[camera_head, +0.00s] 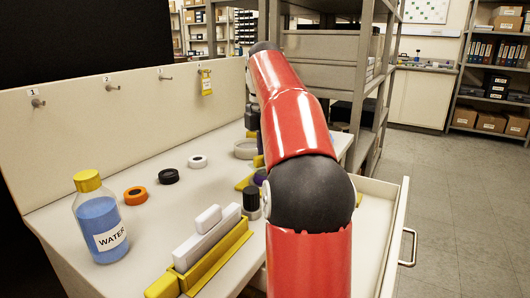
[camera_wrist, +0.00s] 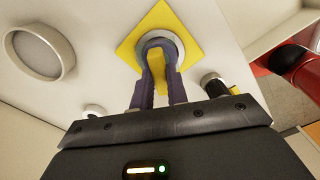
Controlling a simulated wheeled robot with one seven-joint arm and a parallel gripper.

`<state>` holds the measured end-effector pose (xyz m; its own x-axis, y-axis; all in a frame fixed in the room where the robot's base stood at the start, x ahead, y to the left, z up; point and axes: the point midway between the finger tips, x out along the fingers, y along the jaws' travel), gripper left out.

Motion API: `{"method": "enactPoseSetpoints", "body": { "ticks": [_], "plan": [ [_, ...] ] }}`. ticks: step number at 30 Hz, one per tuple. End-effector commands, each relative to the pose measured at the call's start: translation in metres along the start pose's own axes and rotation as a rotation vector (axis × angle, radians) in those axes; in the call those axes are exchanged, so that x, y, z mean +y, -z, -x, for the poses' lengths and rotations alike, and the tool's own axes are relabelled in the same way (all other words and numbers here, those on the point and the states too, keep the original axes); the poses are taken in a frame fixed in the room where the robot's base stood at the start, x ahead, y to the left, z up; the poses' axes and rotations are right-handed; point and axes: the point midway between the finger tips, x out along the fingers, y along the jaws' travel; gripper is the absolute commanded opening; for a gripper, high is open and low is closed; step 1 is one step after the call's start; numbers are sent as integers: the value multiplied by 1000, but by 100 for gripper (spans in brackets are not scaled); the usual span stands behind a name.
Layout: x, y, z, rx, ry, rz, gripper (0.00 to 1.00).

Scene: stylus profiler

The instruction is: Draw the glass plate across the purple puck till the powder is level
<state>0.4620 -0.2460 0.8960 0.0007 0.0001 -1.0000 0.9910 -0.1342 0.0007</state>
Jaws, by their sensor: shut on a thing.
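In the wrist view my gripper (camera_wrist: 157,52) is shut on a narrow yellow piece (camera_wrist: 158,72), which looks like the grip of the glass plate. I cannot make out the clear glass itself. The fingertips are over a round puck with a pale rim (camera_wrist: 180,46), which sits on a yellow diamond-shaped mat (camera_wrist: 133,50). The fingers hide most of its middle, so the powder's level cannot be told.
A round shallow dish (camera_wrist: 40,52) lies left of the mat. A black-capped jar (camera_head: 250,198) stands close by. A yellow holder (camera_head: 218,260) with white blocks, a water bottle (camera_head: 98,220) and small rings are on the bench. An open drawer (camera_head: 385,222) juts out at right.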

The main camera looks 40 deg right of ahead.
Motion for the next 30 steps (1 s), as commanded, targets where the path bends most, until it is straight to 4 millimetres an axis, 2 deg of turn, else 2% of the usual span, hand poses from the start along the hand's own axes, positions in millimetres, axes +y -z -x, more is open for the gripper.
{"method": "enactPoseSetpoints", "body": {
  "ticks": [15, 30],
  "plan": [
    [1, 0, 40, 0, -1, 1, 0],
    [0, 0, 42, 0, 0, 0, 0]
  ]
}}
